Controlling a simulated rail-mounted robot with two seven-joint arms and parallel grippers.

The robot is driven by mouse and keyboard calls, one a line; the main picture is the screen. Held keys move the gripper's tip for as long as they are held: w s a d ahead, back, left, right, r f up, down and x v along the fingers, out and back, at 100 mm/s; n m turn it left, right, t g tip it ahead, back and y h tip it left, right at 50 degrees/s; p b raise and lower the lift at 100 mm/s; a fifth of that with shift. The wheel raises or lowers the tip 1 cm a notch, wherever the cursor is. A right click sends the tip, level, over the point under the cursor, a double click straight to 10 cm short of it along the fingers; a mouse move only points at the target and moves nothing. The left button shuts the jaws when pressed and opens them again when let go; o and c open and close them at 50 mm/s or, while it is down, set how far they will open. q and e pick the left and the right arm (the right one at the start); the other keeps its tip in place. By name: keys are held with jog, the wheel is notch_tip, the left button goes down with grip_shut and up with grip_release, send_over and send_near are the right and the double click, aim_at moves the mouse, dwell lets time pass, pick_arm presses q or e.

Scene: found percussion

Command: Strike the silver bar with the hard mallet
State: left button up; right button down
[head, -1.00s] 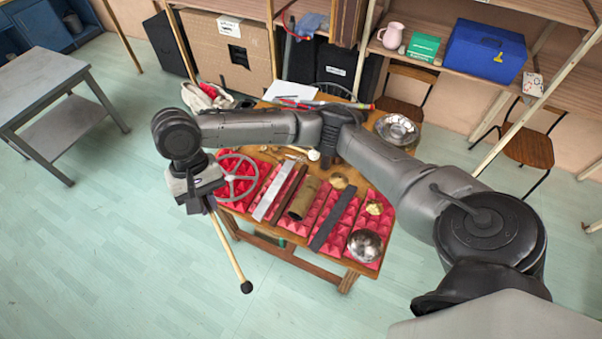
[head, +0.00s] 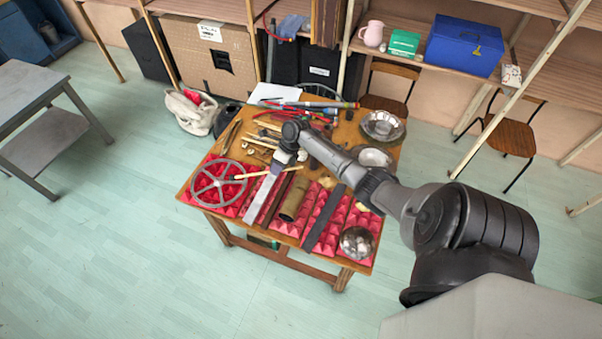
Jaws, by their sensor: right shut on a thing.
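The silver bar (head: 261,197) is a long pale strip lying on red pyramid foam on the wooden table. My right gripper (head: 278,171) is above the bar's far end, pointing down. I cannot tell whether the mallet touches anything. My left gripper is out of view.
The spoked wheel (head: 219,186) lies left of the bar. A brown tube (head: 294,198), a dark bar (head: 325,217) and a metal bowl (head: 357,243) are to the right. Sticks and small tools crowd the table's far side. Floor in front is clear.

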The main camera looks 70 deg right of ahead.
jog(key=s+d+f+m+t, duration=0.1)
jog(key=s+d+f+m, duration=0.2)
jog(key=s, duration=0.4)
notch_tip(320, 180, down, 3)
jog(key=shift+s+d+r+m+t+h, duration=0.2)
jog(key=shift+d+m+t+h, duration=0.15)
jog(key=shift+d, duration=0.4)
notch_tip(320, 180, down, 5)
jog(key=shift+f+b, duration=0.15)
jog(key=shift+b, duration=0.65)
